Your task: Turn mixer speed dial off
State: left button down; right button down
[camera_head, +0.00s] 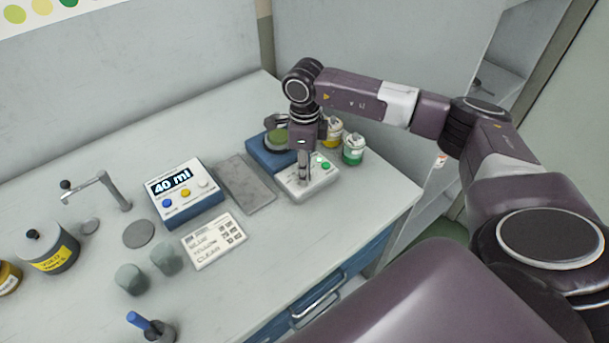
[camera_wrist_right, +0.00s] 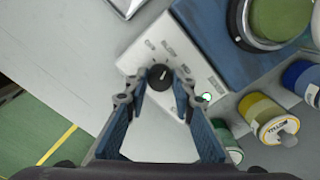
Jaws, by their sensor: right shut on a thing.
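The mixer (camera_head: 265,152) has a blue base and a pale front panel. A green container (camera_head: 278,138) sits on its base. The mixer panel (camera_wrist_right: 198,58) also shows in the right wrist view, with small speed labels. The black round speed dial (camera_wrist_right: 160,76) is between the fingertips of my right gripper (camera_wrist_right: 158,86), which is shut on it. In the head view the right gripper (camera_head: 304,178) points down onto the panel and hides the dial. The dial's exact setting is too small to tell. My left gripper is not in view.

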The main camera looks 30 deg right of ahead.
jog(key=n+b, duration=0.3)
jog(key=n, duration=0.2)
jog(key=shift+w, duration=0.1)
jog(key=shift+n+b, duration=1.05)
jog(key=shift+n, duration=0.85)
jog(key=shift+r, duration=0.15)
jog(key=c, duration=1.6)
grip_release()
notch_tip(320, 180, up, 12)
jog(key=shift+f, duration=0.1)
